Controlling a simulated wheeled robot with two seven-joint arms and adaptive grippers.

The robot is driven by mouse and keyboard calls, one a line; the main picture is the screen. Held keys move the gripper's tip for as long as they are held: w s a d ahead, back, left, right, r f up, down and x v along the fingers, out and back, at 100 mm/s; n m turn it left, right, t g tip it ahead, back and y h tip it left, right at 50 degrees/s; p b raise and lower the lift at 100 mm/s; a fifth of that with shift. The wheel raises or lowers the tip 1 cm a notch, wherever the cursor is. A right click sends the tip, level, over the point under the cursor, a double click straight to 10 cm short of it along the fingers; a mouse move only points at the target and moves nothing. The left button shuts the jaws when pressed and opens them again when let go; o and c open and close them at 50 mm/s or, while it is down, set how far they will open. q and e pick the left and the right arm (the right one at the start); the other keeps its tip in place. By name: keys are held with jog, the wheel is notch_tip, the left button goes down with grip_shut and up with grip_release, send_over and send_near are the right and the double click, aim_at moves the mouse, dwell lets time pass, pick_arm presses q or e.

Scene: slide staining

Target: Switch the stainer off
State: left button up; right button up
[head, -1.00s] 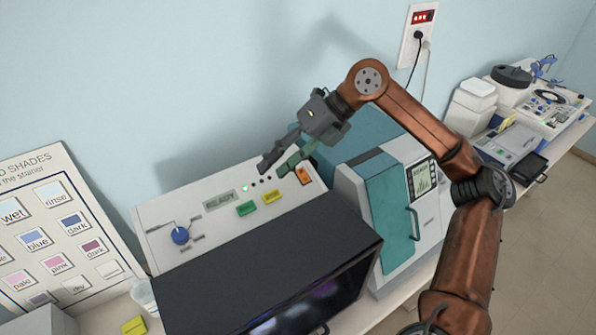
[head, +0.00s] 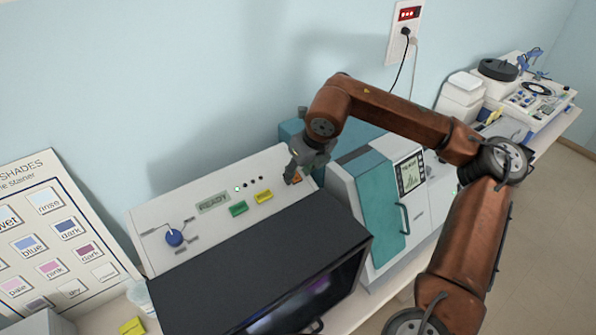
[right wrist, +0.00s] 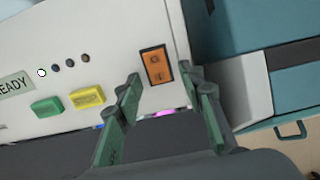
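The stainer has a pale sloping control panel (head: 150,222) behind a dark lid (head: 270,255). Its orange rocker switch (head: 297,179) sits at the panel's right end, partly hidden by my right gripper (head: 300,168). In the right wrist view the orange switch (right wrist: 157,65) shows whole, just beyond and between the fingertips of my right gripper (right wrist: 167,77). The fingers are apart with nothing between them, and I cannot tell whether they touch the panel. The display (head: 213,202) reads READY and one small lamp (head: 237,189) is lit. My left gripper is not in view.
Green (head: 238,208) and yellow (head: 264,197) buttons and a blue knob (head: 174,237) are on the same panel. A teal and white machine (head: 380,205) stands close on the right. A shades chart (head: 50,235) leans at the left.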

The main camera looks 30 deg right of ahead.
jog(key=shift+w+f, duration=0.1)
jog(key=shift+f, duration=0.1)
grip_shut()
dwell(0.4)
